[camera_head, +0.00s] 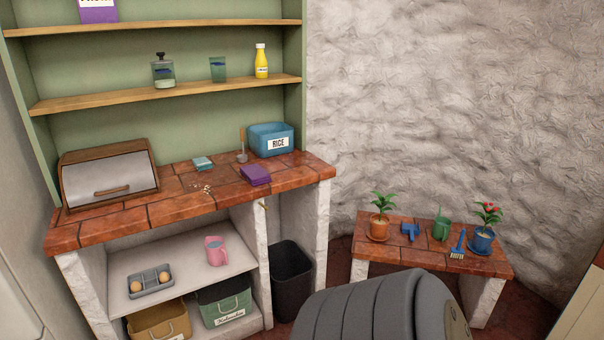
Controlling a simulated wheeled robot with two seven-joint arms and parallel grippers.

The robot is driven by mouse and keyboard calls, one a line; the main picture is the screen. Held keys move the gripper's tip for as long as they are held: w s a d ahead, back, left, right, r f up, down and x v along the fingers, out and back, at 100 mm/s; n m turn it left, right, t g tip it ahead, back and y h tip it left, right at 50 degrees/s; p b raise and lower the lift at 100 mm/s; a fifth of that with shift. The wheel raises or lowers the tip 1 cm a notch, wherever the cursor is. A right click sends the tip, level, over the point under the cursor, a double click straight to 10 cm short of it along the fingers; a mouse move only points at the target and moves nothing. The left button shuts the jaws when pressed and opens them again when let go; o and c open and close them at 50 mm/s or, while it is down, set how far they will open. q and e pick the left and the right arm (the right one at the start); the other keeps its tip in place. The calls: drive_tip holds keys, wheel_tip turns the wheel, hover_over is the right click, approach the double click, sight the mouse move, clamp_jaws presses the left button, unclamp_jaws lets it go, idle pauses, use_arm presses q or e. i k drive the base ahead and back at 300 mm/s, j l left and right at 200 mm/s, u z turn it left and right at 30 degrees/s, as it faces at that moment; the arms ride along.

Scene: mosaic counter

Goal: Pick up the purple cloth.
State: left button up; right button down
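The purple cloth (256,174) lies folded on the red tiled counter (170,208), near its front edge and right of the middle. A blue box labelled RICE (271,139) stands behind it, apart from it. Nothing covers the cloth. Neither of my grippers shows in the head view. A grey ribbed part, likely mine, fills the bottom right of the middle.
A bread box (109,176) stands on the counter's left. A teal folded item (203,163), a scoop (242,146) and crumbs (206,189) lie near the cloth. A dark bin (291,281) stands below. A low bench (435,258) at right holds potted plants.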

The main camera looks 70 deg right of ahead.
sight(254, 174)
drive_tip(key=z, duration=1.95)
drive_tip(key=i+j, duration=0.1)
drive_tip(key=j, duration=0.3)
drive_tip(key=i+j+z, duration=0.15)
drive_tip(key=j, duration=0.3)
drive_tip(key=i+j, duration=0.1)
drive_tip(key=j, duration=0.3)
drive_tip(key=i+j+z, duration=0.15)
drive_tip(key=j, duration=0.3)
drive_tip(key=k, duration=0.05)
